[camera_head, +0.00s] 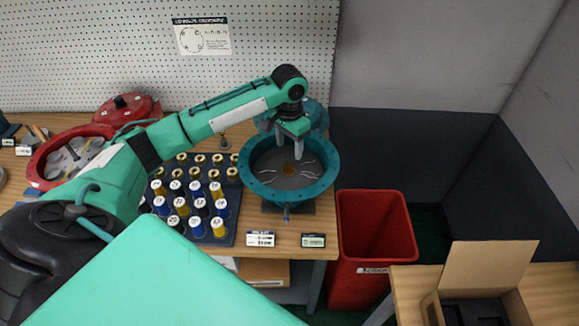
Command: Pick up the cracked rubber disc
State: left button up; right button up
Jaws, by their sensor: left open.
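The dark rubber disc (277,180) lies inside the round teal valve housing (327,179) on the workbench. Pale crack-like lines show on its face, and a small yellowish-brown spot is at its centre. My left gripper (289,145) points down over the far part of the housing, its two fingers apart and nothing visible between them. It hides part of the disc's far side; how high it is above the disc is hard to tell. My right gripper is out of view.
A dark rack (226,236) of capped cylinders and brass-coloured parts stands left of the housing. A red bin (376,225) is to the right. A red round housing (42,158) and red lid (128,107) sit at left. An open cardboard box (486,270) is at lower right.

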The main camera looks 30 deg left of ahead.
aim_at(288, 166)
pick_arm(q)
notch_tip(288, 166, down, 3)
jog(key=shift+w+r, duration=0.1)
jog(key=shift+r, duration=0.05)
jog(key=shift+w+f+p, duration=0.1)
jog(key=shift+f+p, duration=0.65)
jog(key=shift+f, duration=0.05)
jog(key=f, duration=0.1)
jog(key=f+p, duration=0.1)
jog(key=f, duration=0.1)
jog(key=shift+a+f+p, duration=0.25)
jog(key=shift+p, duration=0.1)
jog(key=shift+f, duration=0.45)
jog(key=c, duration=1.2)
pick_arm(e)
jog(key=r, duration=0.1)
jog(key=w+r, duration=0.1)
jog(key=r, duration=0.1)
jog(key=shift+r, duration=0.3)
